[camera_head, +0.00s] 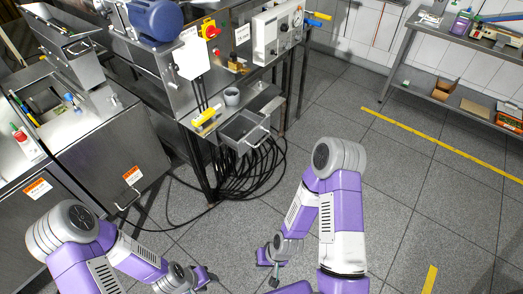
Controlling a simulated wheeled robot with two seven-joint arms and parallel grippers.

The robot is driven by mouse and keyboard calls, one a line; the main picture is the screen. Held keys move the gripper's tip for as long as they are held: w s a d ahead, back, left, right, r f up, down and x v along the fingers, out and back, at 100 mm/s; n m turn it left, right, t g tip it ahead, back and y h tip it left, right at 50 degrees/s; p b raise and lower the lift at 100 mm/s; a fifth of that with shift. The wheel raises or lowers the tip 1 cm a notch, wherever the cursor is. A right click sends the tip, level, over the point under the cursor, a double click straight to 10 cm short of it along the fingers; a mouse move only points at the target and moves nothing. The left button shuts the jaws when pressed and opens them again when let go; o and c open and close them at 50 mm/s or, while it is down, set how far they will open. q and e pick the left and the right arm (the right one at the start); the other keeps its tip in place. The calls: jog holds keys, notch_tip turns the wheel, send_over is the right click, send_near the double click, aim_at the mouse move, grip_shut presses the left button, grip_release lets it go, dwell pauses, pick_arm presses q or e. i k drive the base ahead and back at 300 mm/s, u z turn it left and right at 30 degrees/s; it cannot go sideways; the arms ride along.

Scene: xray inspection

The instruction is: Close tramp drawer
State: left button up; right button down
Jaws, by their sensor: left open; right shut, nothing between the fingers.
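The tramp drawer (235,147) is a small grey metal drawer under the steel machine, near the picture's centre. It stands open, pulled out to the lower right, with a handle on its front. Its inside looks empty. My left gripper (209,279) is open at the bottom of the picture, below the drawer and well apart from it. My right gripper (270,268) is shut and empty, also below the drawer and apart from it. Neither gripper touches anything that I can see.
A grey cup (232,96) and a yellow-handled tool (204,117) rest on the ledge beside the drawer. Black cables (245,180) lie coiled on the floor beneath. Steel cabinets (113,158) stand at the left, a shelf table (450,40) at the upper right. The right floor is clear.

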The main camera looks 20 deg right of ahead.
aim_at(230, 133)
jog(key=u, duration=0.05)
jog(key=i, duration=1.15)
jog(key=z, duration=0.75)
